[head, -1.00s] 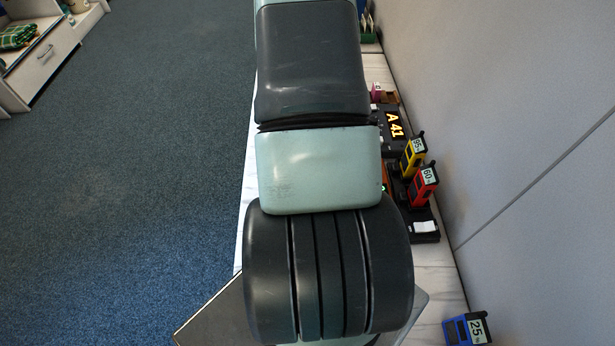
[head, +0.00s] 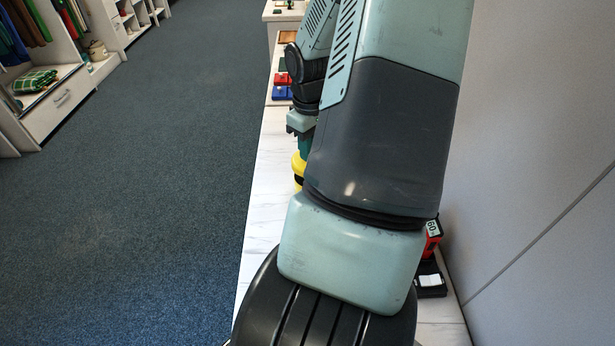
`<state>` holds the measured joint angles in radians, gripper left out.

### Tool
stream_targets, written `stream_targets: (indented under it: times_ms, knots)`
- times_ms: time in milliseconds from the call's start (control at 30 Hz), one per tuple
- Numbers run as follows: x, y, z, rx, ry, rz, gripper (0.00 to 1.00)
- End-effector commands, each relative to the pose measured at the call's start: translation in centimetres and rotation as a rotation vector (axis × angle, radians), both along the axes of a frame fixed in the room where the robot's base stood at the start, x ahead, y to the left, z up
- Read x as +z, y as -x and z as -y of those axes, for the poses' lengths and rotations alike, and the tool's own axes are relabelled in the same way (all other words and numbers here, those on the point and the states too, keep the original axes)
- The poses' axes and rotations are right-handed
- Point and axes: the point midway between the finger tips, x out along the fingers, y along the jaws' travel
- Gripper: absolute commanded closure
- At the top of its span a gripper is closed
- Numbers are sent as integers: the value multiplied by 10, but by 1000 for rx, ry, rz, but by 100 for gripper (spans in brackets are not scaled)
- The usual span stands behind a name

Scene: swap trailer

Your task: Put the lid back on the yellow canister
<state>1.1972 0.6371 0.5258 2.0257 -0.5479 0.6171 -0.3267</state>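The yellow canister (head: 298,168) seems to be the yellow body with a dark band on the white counter, left of my forearm; my arm hides much of it. My gripper (head: 299,124) points down just above it, and its fingertips are not clear. A dark teal piece (head: 306,146) shows between my gripper and the yellow body; I cannot tell whether it is a lid, a finger or part of the canister. I cannot make out the lid for certain.
The white counter (head: 262,210) is bare along its left edge. Red (head: 283,79) and blue (head: 282,92) items lie farther back. A red "60" device (head: 433,232) and a black device (head: 430,280) stand right of my arm, near the wall. Shelves (head: 50,105) stand far left.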

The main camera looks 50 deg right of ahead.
Motion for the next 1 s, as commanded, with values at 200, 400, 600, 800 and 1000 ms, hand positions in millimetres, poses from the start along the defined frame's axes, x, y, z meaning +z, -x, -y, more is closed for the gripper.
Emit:
stream_targets:
  times_ms: [200,400,600,800,1000]
  knots:
    - [3,-4,8,1,-1,1,100]
    - [-15,-4,7,1,-3,1,100]
    - [-35,-4,7,1,-2,1,100]
    - [-49,-4,7,0,-1,1,100]
    - [-55,-4,7,0,0,3,100]
